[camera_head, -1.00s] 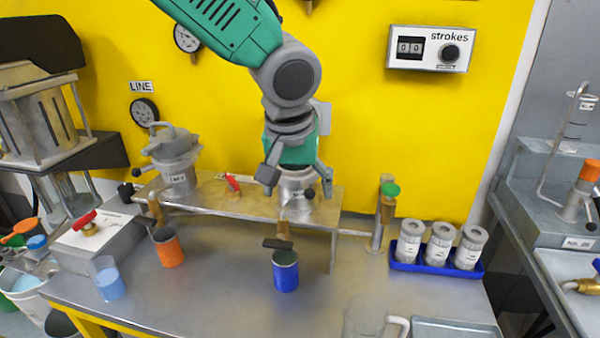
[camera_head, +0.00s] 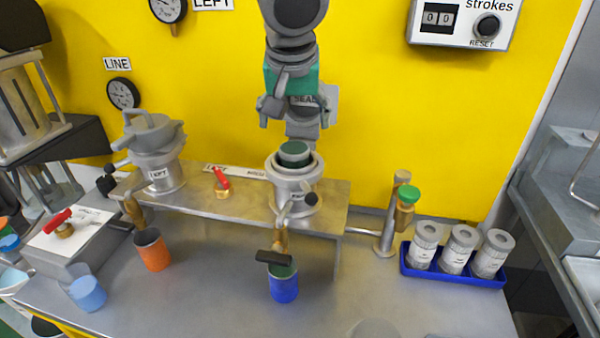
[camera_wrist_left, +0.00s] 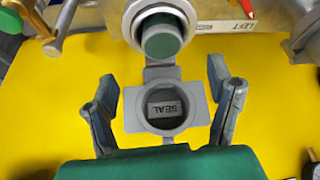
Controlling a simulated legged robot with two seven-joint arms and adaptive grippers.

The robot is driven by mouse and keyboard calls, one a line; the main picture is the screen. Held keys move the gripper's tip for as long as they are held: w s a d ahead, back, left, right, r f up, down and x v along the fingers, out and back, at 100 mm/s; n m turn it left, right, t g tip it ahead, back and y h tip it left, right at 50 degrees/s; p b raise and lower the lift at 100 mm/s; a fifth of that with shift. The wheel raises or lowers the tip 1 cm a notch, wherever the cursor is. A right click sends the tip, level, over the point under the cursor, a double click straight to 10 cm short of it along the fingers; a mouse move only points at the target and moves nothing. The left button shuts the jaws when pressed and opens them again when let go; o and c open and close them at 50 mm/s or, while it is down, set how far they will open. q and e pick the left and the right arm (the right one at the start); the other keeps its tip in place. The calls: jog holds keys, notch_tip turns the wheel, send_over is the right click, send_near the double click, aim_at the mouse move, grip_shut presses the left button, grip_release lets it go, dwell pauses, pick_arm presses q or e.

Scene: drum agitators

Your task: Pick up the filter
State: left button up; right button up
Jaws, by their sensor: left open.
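The right housing (camera_head: 292,190) on the bench shelf is open at the top. A dark green-topped cylinder (camera_head: 293,152), which may be the filter, sits inside it; it also shows in the left wrist view (camera_wrist_left: 162,43). The housing's lid (camera_head: 303,128) stands raised behind it, its ring and the word SEAL facing the left wrist camera (camera_wrist_left: 166,127). My left gripper (camera_head: 296,116) is open and empty above and behind the housing, with its fingers on either side of the lid. Three pale cylinders, perhaps filters, stand in a blue tray (camera_head: 452,276) at right. My right gripper is out of view.
The closed left housing (camera_head: 155,160) stands on the same shelf, with a red-handled valve (camera_head: 221,184) between. A blue cup (camera_head: 284,285) and orange cup (camera_head: 153,250) stand below. A green-knobbed post (camera_head: 404,208) rises left of the tray. The front bench is mostly clear.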

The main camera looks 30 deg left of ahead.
aim_at(292, 148)
pick_arm(q)
jog(key=f, duration=0.1)
jog(key=w+a+f, duration=0.1)
jog(key=a+f, duration=0.1)
jog(key=shift+w+f, duration=0.25)
jog(key=shift+a+f, duration=0.2)
jog(key=shift+a, duration=0.1)
jog(key=f, duration=0.1)
jog(key=w+f, duration=0.2)
jog(key=f, duration=0.1)
jog(key=shift+d, duration=0.4)
jog(key=shift+d+f, duration=0.15)
jog(key=shift+d, duration=0.1)
jog(key=shift+a, duration=0.1)
jog(key=c, duration=0.3)
jog(key=shift+s+a+f, duration=0.1)
jog(key=shift+a, duration=0.35)
jog(key=c, duration=1.3)
